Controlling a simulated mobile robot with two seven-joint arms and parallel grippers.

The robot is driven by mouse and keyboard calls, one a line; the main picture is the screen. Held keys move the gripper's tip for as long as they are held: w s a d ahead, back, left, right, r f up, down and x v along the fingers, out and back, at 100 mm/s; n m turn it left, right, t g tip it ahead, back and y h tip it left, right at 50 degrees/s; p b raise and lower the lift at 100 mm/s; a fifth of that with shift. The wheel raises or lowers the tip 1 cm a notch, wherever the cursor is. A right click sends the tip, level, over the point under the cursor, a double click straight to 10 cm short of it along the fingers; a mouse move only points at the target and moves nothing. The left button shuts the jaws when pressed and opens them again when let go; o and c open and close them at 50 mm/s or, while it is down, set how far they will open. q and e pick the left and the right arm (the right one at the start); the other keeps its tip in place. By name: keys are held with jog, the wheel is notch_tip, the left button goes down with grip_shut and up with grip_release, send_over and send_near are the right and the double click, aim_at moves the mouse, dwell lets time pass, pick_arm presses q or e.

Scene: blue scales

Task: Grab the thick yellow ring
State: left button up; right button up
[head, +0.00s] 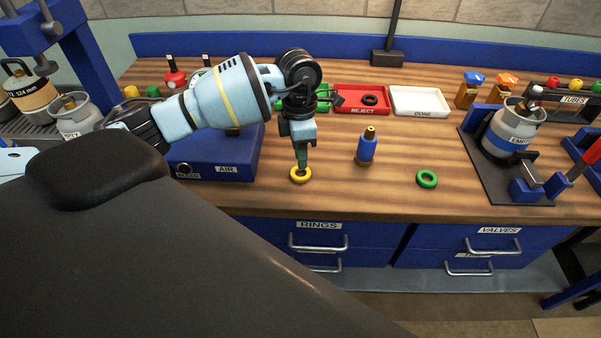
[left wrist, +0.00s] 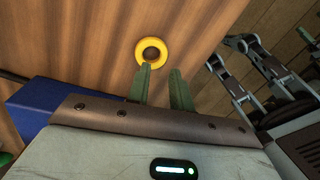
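A thick yellow ring (head: 300,174) lies flat on the wooden bench top near its front edge. It also shows in the left wrist view (left wrist: 151,51), just beyond the fingertips. My left gripper (head: 302,163) points down at the ring's far side in the head view. In the left wrist view its two green fingers (left wrist: 160,70) stand apart with nothing between them, and one fingertip is close to the ring's rim. I cannot tell whether it touches. My right gripper is not in the head view.
A green ring (head: 427,179) and a blue valve (head: 366,147) stand to the right on the bench. The blue AIR box (head: 220,160) is close on the left. A red REJECT tray (head: 362,99) and white DONE tray (head: 420,101) are behind. The bench between ring and valve is clear.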

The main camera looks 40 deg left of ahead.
aim_at(302, 177)
pick_arm(q)
jog(key=shift+s+d+f+p, duration=0.1)
jog(key=shift+d+f, duration=0.05)
jog(key=shift+f, duration=0.7)
jog(key=shift+s+d+f+p, duration=0.1)
jog(key=shift+f, duration=0.7)
jog(key=shift+s+d+f+p, duration=0.1)
jog(key=shift+d+f, duration=0.05)
jog(key=shift+f, duration=0.7)
grip_shut()
